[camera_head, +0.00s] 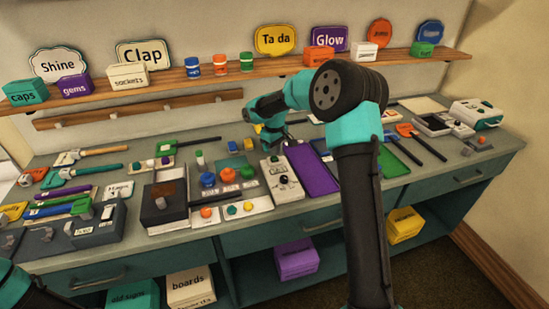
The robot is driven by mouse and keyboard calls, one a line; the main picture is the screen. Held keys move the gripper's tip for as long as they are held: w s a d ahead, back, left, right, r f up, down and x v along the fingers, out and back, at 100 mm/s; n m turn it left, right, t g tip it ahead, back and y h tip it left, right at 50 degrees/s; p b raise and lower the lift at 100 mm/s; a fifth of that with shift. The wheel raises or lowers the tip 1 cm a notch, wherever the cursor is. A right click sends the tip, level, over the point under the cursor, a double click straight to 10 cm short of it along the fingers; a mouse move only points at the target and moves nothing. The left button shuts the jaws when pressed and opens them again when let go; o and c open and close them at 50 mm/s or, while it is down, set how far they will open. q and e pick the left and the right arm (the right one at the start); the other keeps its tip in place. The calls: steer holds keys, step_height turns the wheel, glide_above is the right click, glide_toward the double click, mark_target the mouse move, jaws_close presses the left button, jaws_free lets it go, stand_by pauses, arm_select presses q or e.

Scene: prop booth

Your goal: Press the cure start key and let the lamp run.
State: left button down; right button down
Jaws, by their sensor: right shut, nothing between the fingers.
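My right arm rises from the bottom right and bends left over the bench. Its gripper (272,146) points down behind the white control box and is shut and empty; its fingertips are small and partly hidden. The white control box (272,168) has a dark knob and small lettering on top. A dark box (164,214) with a brown top panel and a small white label stands left of it. I cannot read which of these carries the cure start key, and no lit lamp is clear. My left gripper is not in view; only part of my left arm shows at the lower left.
A purple tray (313,171) lies right of the control box. Colored knobs (228,175) and buttons (232,210) sit left of it. Brushes and tools crowd the left bench. A white-green case (476,113) stands far right. A shelf (200,72) holds signs and small boxes.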

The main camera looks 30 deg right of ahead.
mark_target(274, 157)
steer(key=shift+f, duration=0.95)
stand_by(0.7)
step_height(274, 157, up, 8)
stand_by(1.3)
stand_by(0.3)
